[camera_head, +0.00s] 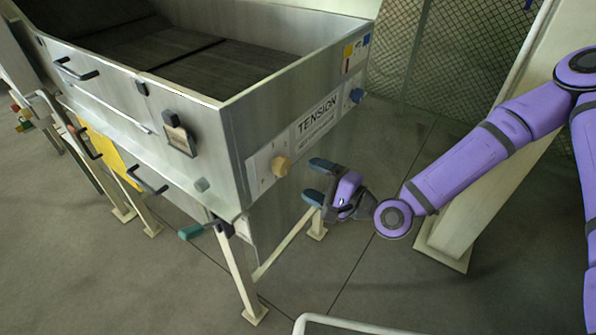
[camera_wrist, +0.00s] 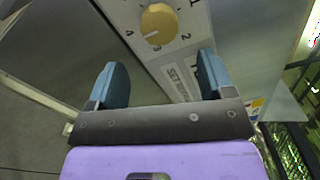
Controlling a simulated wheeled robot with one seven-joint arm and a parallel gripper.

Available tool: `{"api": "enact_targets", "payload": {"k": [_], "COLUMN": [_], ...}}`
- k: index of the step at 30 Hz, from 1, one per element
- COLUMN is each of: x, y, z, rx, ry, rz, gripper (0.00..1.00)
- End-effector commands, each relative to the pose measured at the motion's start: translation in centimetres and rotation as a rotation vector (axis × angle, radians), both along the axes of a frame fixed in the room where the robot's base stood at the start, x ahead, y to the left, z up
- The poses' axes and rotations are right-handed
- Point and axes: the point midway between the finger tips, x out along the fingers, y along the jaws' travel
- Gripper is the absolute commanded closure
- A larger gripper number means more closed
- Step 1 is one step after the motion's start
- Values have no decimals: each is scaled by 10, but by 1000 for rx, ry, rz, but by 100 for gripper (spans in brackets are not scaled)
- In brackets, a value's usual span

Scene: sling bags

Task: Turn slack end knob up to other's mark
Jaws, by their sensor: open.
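The yellow knob (camera_head: 281,166) sits on a pale dial plate at the near end of the tension panel. In the wrist view, this yellow knob (camera_wrist: 159,22) has numbers around it, and its white pointer line appears to point between 3 and 4. The blue knob (camera_head: 357,95) is at the panel's far end; its pointer and scale are too small to read. My gripper (camera_head: 318,180) is open and empty, a short way in front of the yellow knob, apart from it. In the wrist view, my gripper's blue fingers (camera_wrist: 160,78) point toward the panel, below the knob.
The TENSION label (camera_head: 316,110) lies between the knobs on the metal machine's end wall. A teal-ended handle (camera_head: 192,231) sticks out low at the machine's corner. A pale post (camera_head: 465,215) stands at right. A wire-mesh fence (camera_head: 440,55) is behind.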

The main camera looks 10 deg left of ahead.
Motion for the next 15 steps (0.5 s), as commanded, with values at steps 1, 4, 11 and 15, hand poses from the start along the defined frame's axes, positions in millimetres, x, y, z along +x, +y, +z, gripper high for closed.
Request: {"api": "enact_targets", "payload": {"k": [1, 4, 11, 15], "x": [-2, -6, -10, -10], "y": [-7, -17, -24, -24], "z": [0, 0, 0, 0], "rx": [-1, -1, -1, -1], "ry": [1, 0, -1, -1], "rz": [-2, -1, 0, 0], "gripper": [25, 25, 25, 25]}}
